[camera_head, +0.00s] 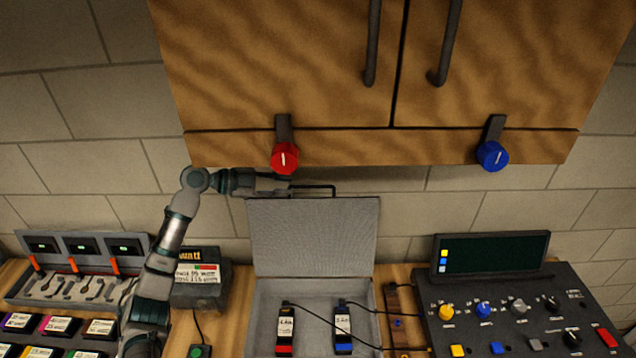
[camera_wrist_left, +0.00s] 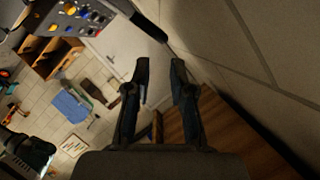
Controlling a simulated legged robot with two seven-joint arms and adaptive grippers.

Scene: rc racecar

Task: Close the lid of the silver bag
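The silver bag is an open case with its textured grey lid (camera_head: 313,238) standing upright against the wall side. Its base (camera_head: 262,318) lies on the bench and holds two black battery packs (camera_head: 285,330), (camera_head: 343,328) with cables. A dark handle (camera_head: 318,187) shows at the lid's top edge. My left gripper (camera_head: 287,188) is at the lid's top left, close to the handle; contact cannot be told. My right gripper is not in view.
A wooden cabinet with a red knob (camera_head: 285,158) and a blue knob (camera_head: 492,156) hangs above. A control panel (camera_head: 520,310) stands right of the case. A charger box (camera_head: 200,285) and a tool rack (camera_head: 80,268) stand to the left.

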